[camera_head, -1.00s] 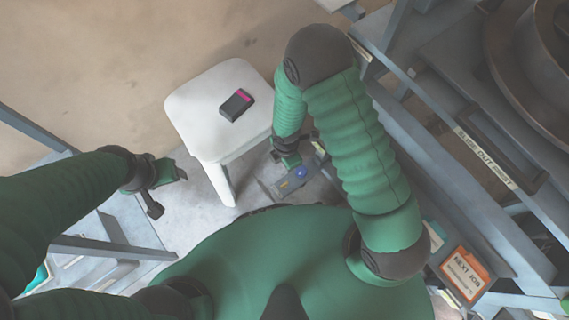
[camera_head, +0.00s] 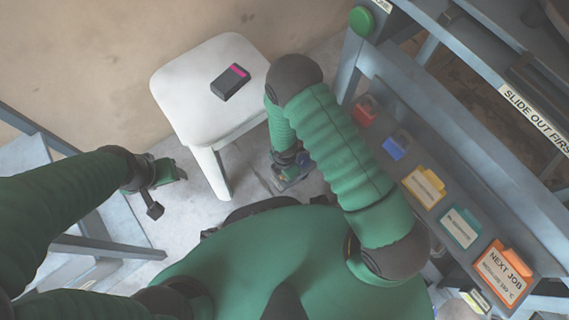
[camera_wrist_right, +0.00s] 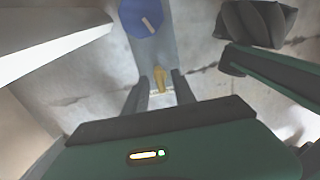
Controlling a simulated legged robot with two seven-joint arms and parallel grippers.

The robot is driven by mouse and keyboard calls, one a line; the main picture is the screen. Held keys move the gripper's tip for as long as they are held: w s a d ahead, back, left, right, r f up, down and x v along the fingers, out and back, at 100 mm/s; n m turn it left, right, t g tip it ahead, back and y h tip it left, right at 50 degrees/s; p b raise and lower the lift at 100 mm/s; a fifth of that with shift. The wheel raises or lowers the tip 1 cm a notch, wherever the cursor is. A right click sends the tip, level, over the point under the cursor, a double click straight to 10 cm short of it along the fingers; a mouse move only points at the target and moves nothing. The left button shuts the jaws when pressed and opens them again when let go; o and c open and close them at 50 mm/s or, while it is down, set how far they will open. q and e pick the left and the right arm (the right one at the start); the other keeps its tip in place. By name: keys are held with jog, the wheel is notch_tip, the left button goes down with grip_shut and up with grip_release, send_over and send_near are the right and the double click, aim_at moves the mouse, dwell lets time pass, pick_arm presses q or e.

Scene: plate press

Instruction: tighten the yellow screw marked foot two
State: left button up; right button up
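A small yellow screw (camera_wrist_right: 160,78) stands on a grey plate (camera_wrist_right: 158,48) in the right wrist view. A blue disc (camera_wrist_right: 138,16) lies on the same plate beyond it. No foot-two mark can be read. The fingers of my right gripper (camera_wrist_right: 158,92) are apart, with the screw in line with the gap between them. I cannot tell whether they touch it. In the head view my right gripper (camera_head: 287,168) is low by the floor and hides the screw. My left gripper (camera_head: 168,190) is open and empty, left of the stool legs.
A white stool (camera_head: 175,90) with a dark, pink-marked device (camera_head: 230,82) stands near both grippers. The grey press frame (camera_head: 430,100) is on the right, with a rail (camera_head: 408,155) of coloured tags. A grey frame (camera_head: 95,245) stands at left.

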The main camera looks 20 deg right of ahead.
jog(key=shift+f, duration=0.1)
grip_shut()
